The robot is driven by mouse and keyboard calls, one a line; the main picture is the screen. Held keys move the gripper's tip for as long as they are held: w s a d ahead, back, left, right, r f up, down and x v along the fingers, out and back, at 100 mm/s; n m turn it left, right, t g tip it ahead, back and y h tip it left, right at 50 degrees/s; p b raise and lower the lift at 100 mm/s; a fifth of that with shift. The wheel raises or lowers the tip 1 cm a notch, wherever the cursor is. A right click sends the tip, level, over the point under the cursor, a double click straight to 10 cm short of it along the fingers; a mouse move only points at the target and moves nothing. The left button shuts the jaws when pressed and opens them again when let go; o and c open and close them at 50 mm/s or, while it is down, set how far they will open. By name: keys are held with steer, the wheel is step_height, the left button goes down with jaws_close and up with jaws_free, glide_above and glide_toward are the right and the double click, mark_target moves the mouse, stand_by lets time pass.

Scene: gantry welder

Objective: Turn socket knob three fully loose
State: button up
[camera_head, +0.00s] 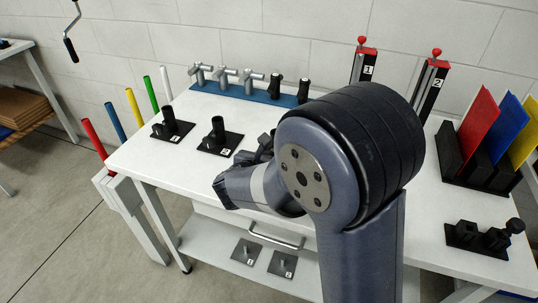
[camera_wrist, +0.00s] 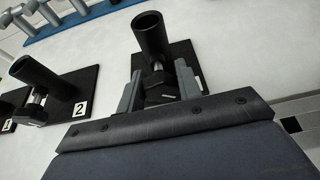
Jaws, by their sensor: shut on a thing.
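Socket three (camera_wrist: 150,32) is a black upright tube on a black base plate, in the middle of the wrist view. Its black knob (camera_wrist: 160,86) sits at the near side of the tube. My gripper (camera_wrist: 158,73) has its two grey fingers on either side of this knob and is shut on it. The knob's thread is mostly hidden, so I cannot tell how loose it is. In the head view my arm hides most of this socket. Socket two (camera_head: 218,137) and socket one (camera_head: 170,126) stand to the left on numbered plates.
The white table (camera_head: 145,160) has free room at its left front. A blue rack (camera_head: 240,97) with grey and black handles stands behind. At the right are a rack of coloured panels (camera_head: 478,130) and a black fixture (camera_head: 478,238). Coloured rods (camera_head: 150,93) stand at the left.

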steer(key=shift+h, duration=0.3)
steer(key=shift+c, duration=0.2)
steer(key=n+h+p, duration=0.1)
steer(key=n+h, duration=0.1)
steer(key=n, duration=0.1)
steer(key=shift+a+n+g, duration=0.15)
steer(key=shift+n+g, duration=0.15)
steer(key=shift+f+n+h+b, duration=0.1)
steer(key=shift+n+h+b, duration=0.25)
steer(key=shift+n+h, duration=1.2)
steer(key=shift+n+y, duration=0.35)
steer(key=shift+n, duration=0.1)
steer(key=o, duration=1)
steer(key=shift+c, duration=0.2)
steer(key=shift+a, duration=0.1)
steer(key=v, duration=1)
steer(key=shift+s+a+b, duration=0.2)
steer(key=shift+s+b, duration=0.05)
steer(key=shift+b, duration=0.1)
